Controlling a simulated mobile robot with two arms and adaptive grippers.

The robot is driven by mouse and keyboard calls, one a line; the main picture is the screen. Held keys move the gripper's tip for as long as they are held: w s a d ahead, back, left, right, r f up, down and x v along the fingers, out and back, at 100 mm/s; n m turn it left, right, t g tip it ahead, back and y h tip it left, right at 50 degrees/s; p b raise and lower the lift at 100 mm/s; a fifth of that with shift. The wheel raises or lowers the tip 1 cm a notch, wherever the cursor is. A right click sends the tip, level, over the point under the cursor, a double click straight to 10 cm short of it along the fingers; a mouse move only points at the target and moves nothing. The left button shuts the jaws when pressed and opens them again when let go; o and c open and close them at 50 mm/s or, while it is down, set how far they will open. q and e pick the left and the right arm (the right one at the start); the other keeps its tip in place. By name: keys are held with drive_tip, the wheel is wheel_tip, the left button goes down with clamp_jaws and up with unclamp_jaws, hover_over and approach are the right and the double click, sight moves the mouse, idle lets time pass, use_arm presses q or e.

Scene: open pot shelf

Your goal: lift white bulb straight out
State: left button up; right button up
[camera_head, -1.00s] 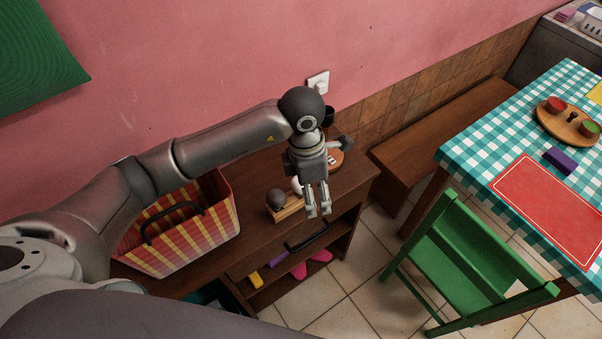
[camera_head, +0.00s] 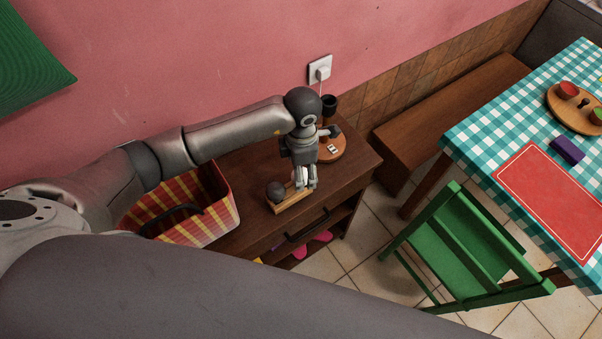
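A small wooden holder (camera_head: 291,203) stands on the brown shelf top (camera_head: 248,172). A dark grey bulb (camera_head: 276,191) sits at its left end. My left gripper (camera_head: 306,184) points down over the right end of the holder, with its fingers at the place of the white bulb. The white bulb is almost wholly hidden by the fingers, with perhaps a pale edge at their left. I cannot tell whether the fingers touch or grip it. My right gripper is not in view.
A round wooden lamp base (camera_head: 334,147) with a black socket (camera_head: 329,103) stands just behind the gripper. A red and yellow checked basket (camera_head: 212,222) is at the left. A bench, a green chair (camera_head: 460,245) and a checked table are at the right.

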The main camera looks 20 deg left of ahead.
use_arm(q)
wheel_tip(320, 180, down, 3)
drive_tip(key=shift+a+f+p, duration=0.1)
drive_tip(key=shift+p, duration=0.45)
drive_tip(key=shift+w, duration=0.1)
drive_tip(key=shift+c, duration=0.7)
drive_tip(key=c, duration=0.7)
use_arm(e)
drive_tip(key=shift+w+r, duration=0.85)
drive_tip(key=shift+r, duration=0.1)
